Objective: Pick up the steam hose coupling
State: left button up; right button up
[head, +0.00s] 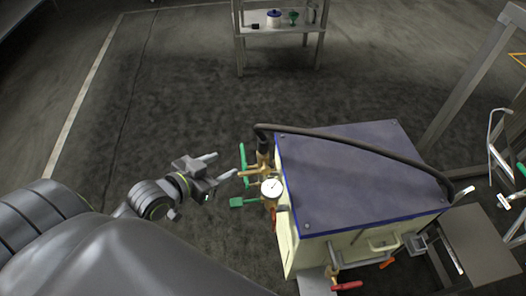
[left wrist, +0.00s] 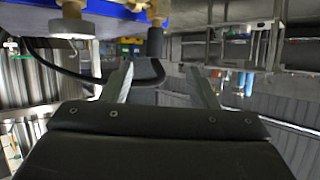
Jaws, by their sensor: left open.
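The black hose (head: 340,139) lies across the top of the blue-lidded box, and its left end bends down to a dark coupling (head: 263,145) above brass fittings at the box's left side. In the left wrist view the dark sleeve of the coupling (left wrist: 155,41) joins a brass fitting, with the hose curving away from it. My left gripper (head: 225,164) is open and empty, left of the coupling and apart from it. In the left wrist view its fingers (left wrist: 161,68) are spread, with the coupling beyond them. My right gripper is not in view.
A white dial gauge (head: 271,188) and green handles (head: 243,202) sit close to the gripper. The box (head: 350,185) fills the right middle. A shelf (head: 282,30) stands at the back and metal frames at the right.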

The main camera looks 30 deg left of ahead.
pick_arm(q)
jog(key=b, duration=0.2)
send_near(260, 150)
jog(key=x, duration=0.5)
jog(key=shift+w+a+r, duration=0.1)
jog(key=shift+w, duration=0.4)
jog(key=shift+f+b+x, duration=0.25)
jog(key=shift+b+x, duration=0.5)
jog(key=shift+x, duration=1.6)
jog(key=shift+w+d+f, duration=0.2)
jog(key=shift+w+d, duration=0.05)
jog(key=shift+w, duration=0.2)
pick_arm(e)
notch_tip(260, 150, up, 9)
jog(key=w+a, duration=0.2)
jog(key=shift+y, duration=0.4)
pick_arm(q)
jog(key=shift+c, duration=0.4)
jog(key=c, duration=1)
jog(key=shift+c, duration=0.3)
